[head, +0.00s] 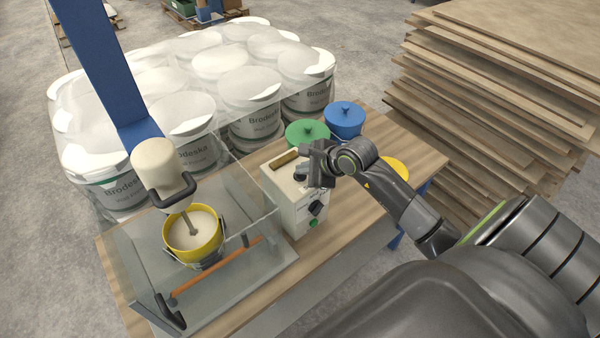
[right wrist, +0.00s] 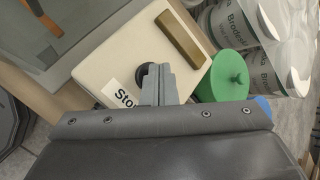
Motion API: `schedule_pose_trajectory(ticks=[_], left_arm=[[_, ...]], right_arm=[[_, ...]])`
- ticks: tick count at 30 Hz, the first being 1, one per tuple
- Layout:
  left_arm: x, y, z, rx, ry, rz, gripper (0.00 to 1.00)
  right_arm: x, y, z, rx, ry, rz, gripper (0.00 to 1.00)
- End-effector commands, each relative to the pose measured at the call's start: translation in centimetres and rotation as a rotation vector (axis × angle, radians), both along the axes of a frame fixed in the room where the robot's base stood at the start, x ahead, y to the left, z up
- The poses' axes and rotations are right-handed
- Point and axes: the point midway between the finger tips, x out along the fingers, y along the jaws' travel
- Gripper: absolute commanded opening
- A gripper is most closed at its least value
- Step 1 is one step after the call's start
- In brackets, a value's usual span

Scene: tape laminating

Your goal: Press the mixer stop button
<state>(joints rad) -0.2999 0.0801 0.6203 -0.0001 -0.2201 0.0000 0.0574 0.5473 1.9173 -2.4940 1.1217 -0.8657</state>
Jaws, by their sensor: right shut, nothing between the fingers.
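The mixer's control box (head: 283,193) stands on the wooden bench, cream-coloured, with a dark knob (head: 316,208) and a green button (head: 313,222) on its front. In the right wrist view its cream top (right wrist: 125,58) shows a partly hidden label starting "Sto" (right wrist: 122,96) and a round dark button (right wrist: 142,71) beside it. My right gripper (head: 303,171) is shut and empty over the box top. In the right wrist view its fingertips (right wrist: 157,68) overlap the edge of the dark button; I cannot tell whether they touch it. My left gripper is not in view.
The mixer (head: 158,168) stands left of the box, its shaft in a yellow bucket (head: 184,239) behind clear guard panels. A brown bar (head: 284,159) lies on the box top. Green (head: 300,130) and blue (head: 343,113) lidded containers stand behind. Stacked boards (head: 500,75) stand right.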

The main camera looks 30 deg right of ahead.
Motion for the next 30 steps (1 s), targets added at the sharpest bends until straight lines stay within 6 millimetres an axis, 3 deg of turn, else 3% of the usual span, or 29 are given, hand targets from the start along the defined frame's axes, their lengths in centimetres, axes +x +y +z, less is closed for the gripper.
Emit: schedule_pose_trajectory(ticks=[7,20,30], left_arm=[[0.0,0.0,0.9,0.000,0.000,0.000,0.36],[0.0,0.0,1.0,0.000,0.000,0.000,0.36],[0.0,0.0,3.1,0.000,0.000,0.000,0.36]], right_arm=[[0.0,0.0,1.5,-0.001,0.000,0.000,0.00],[0.0,0.0,1.8,-0.001,0.000,0.001,0.00],[0.0,0.0,5.0,-0.002,-0.001,0.001,0.00]])
